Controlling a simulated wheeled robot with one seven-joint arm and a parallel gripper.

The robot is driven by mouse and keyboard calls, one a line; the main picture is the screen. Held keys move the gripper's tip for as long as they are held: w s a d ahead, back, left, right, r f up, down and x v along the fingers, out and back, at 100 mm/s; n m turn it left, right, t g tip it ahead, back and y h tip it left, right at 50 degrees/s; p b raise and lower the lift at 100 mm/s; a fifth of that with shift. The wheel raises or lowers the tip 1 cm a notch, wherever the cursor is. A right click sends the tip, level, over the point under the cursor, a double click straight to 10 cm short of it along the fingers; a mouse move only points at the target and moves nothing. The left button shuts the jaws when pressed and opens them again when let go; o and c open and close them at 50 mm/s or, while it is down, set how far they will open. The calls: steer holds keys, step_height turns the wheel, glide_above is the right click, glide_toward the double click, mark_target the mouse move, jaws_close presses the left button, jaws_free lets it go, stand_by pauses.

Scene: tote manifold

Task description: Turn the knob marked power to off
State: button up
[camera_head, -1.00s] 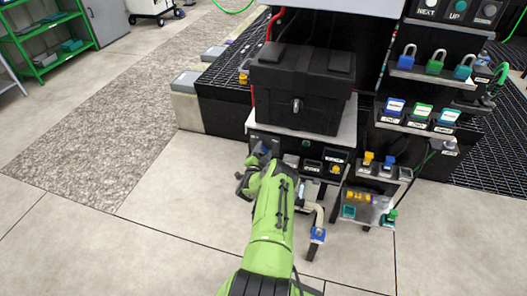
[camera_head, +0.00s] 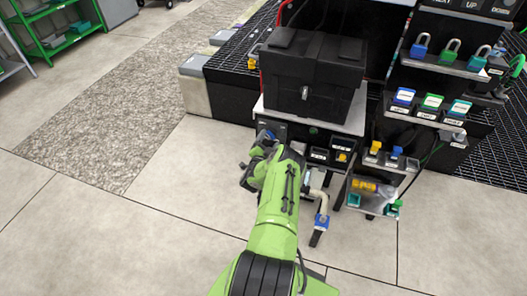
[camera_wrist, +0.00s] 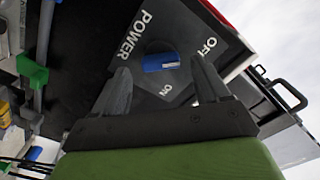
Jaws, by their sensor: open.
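The power knob (camera_wrist: 161,62) has a blue bar handle on a dark round base, set in a dark panel face (camera_wrist: 184,30). White lettering reads POWER on the left, OFF on the upper right and ON below. The bar lies nearly level in the wrist view, and I cannot tell which mark it points to. My gripper (camera_wrist: 160,65) is open, with one finger to each side of the bar. Gaps show between fingers and bar, and I see no contact. In the head view my gripper (camera_head: 257,160) is at the left end of the panel, mostly covering the knob.
A black case (camera_head: 312,78) stands on top of the panel unit. Right of my arm are a bent pipe with a blue fitting (camera_head: 321,219) and a small shelf with a yellow cylinder (camera_head: 364,185).

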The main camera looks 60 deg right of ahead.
steer(key=s+a+p, duration=0.2)
steer(key=a+p, duration=0.1)
steer(key=a, duration=1)
steer(key=shift+a, duration=0.2)
